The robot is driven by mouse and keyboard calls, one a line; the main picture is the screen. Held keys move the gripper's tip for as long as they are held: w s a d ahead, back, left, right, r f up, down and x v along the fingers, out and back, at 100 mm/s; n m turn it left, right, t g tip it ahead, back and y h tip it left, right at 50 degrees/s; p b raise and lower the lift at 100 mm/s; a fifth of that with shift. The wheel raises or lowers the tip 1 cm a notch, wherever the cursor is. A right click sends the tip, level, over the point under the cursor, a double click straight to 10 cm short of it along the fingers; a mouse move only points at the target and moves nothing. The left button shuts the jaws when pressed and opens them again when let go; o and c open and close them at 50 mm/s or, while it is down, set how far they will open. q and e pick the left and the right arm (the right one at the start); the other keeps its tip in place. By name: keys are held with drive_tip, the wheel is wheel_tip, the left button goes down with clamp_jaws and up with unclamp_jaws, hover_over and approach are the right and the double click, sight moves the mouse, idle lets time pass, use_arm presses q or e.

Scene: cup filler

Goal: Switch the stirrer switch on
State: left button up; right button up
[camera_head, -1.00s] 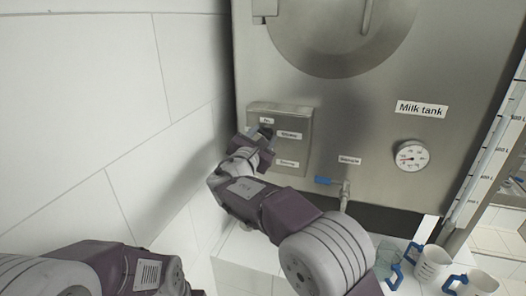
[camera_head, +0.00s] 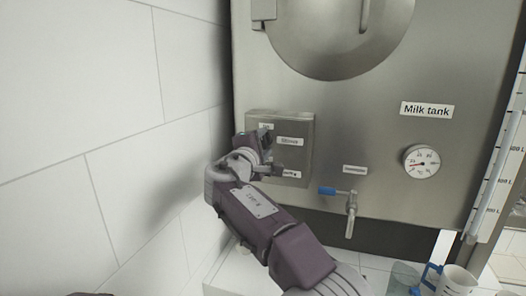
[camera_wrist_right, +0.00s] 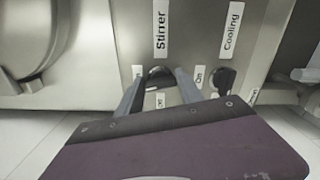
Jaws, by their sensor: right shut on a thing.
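The control box (camera_head: 302,130) is a metal box on the front of the milk tank. In the right wrist view, the stirrer switch (camera_wrist_right: 158,74) is a dark knob at the end of the "Stirrer" label (camera_wrist_right: 160,28). My right gripper (camera_wrist_right: 157,84) has its two fingers on either side of this knob and is shut on it. Small On and Off labels lie around it; I cannot tell which way it points. In the head view my right gripper (camera_head: 266,142) covers the left part of the box and hides the switch.
A second dark knob (camera_wrist_right: 222,80), by the "Cooling" label (camera_wrist_right: 232,30), sits close to the right finger. A tap with a blue handle (camera_head: 328,191) and a gauge (camera_head: 421,162) are right of the box. Cups (camera_head: 458,279) stand low right. A white wall is at left.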

drive_tip(key=shift+f+m+b, duration=0.15)
drive_tip(key=shift+m+b, duration=0.4)
drive_tip(key=shift+m, duration=0.65)
drive_tip(key=o, duration=1.4)
drive_tip(key=shift+s+a+f+b, duration=0.1)
drive_tip(key=shift+s+b, duration=0.25)
drive_tip(key=shift+b, duration=0.1)
drive_tip(key=b+v, duration=0.3)
drive_tip(key=v, duration=0.5)
drive_tip(key=shift+s, duration=0.15)
